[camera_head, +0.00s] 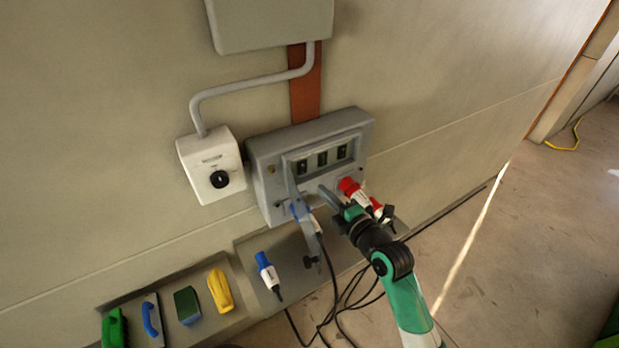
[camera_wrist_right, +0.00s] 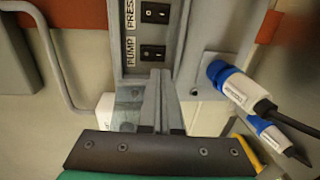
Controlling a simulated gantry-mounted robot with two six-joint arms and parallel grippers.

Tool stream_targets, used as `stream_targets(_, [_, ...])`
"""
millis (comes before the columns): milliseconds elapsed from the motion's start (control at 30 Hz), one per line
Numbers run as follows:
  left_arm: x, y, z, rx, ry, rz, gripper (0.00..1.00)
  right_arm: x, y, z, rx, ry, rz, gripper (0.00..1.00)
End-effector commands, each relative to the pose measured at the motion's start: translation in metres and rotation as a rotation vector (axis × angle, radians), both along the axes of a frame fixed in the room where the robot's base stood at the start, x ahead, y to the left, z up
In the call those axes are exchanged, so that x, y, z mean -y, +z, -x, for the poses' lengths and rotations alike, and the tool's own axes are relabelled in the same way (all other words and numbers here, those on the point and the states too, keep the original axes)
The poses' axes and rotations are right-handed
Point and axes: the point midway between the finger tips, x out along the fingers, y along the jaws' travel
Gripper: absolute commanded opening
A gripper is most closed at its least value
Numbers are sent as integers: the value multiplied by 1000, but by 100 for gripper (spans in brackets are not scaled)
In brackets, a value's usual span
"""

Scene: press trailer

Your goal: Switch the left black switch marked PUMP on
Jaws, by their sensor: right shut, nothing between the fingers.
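The left black switch marked PUMP (camera_head: 302,167) is the leftmost of a row of black switches on the grey control box (camera_head: 258,165) on the wall. In the right wrist view the PUMP switch (camera_wrist_right: 153,52) sits beside its white PUMP label (camera_wrist_right: 130,51); its on or off position is too small to tell. My right gripper (camera_head: 324,191) is in front of the box, below the switch row. In the right wrist view its shut, empty fingers (camera_wrist_right: 156,73) end just short of the PUMP switch in the picture; I cannot tell the depth gap. My left gripper is not in view.
The switch marked PRESS (camera_wrist_right: 157,12) is beside PUMP. A red plug (camera_head: 350,187) and a blue plug (camera_wrist_right: 216,70) are in the box. A white rotary switch box (camera_head: 198,180) is left. A loose blue connector (camera_head: 266,268), trowels and cables lie below.

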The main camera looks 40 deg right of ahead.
Motion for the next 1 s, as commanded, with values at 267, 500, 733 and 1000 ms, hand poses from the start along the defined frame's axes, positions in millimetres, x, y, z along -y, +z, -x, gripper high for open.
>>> stream_targets(267, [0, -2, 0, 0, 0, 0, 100, 11, -6, -56, 0, 1, -1, 0])
stream_targets(500, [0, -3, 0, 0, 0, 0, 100, 15, -9, -76, 0, 0, 1, 0])
stream_targets(733, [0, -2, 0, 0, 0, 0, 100, 16, -10, -78, 0, 0, 0, 0])
stream_targets(1000, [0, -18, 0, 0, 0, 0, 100, 16, -16, -80, 18, 0, 4, 0])
